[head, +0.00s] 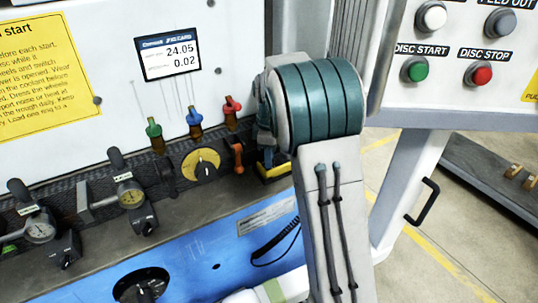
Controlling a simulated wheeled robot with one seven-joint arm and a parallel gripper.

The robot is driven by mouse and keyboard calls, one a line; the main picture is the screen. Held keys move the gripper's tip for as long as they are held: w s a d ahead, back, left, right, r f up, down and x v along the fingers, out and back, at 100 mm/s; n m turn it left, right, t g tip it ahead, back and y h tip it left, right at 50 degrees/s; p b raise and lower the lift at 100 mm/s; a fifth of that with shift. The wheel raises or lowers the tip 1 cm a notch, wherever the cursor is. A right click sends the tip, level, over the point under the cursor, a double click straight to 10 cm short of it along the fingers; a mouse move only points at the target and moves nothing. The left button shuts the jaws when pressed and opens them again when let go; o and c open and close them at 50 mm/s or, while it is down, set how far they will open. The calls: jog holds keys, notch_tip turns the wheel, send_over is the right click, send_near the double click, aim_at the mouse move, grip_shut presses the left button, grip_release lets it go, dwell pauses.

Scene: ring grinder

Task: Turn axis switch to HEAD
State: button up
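Two rotary knobs could be the axis switch, and I cannot read their labels. One is a black knob on a yellow round plate (204,167), on the dark strip of the machine left of my arm. The other is a larger black dial (141,289) with white marks, on the blue panel at the bottom, partly cut off by the picture edge. My grey and teal arm reaches up on the right of the yellow-plated knob. My gripper's fingers cannot be made out; the arm hides that area.
Green, blue and red valves (194,120) and an orange lever (236,155) stand around the yellow-plated knob. Dial gauges (130,193) are to the left. A small display (168,54) is above. A button panel (460,55) is at the upper right, with open floor below.

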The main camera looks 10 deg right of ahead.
grip_shut()
jog(key=m, duration=0.3)
jog(key=shift+m+p, duration=0.3)
jog(key=shift+p, duration=0.1)
jog(key=m, duration=0.4)
jog(key=shift+m+p, duration=0.3)
jog(key=shift+p, duration=0.05)
jog(key=m+p, duration=0.1)
jog(key=m, duration=1)
jog(key=shift+d+m+p, duration=0.1)
jog(key=shift+m+p, duration=0.2)
jog(key=shift+p, duration=0.05)
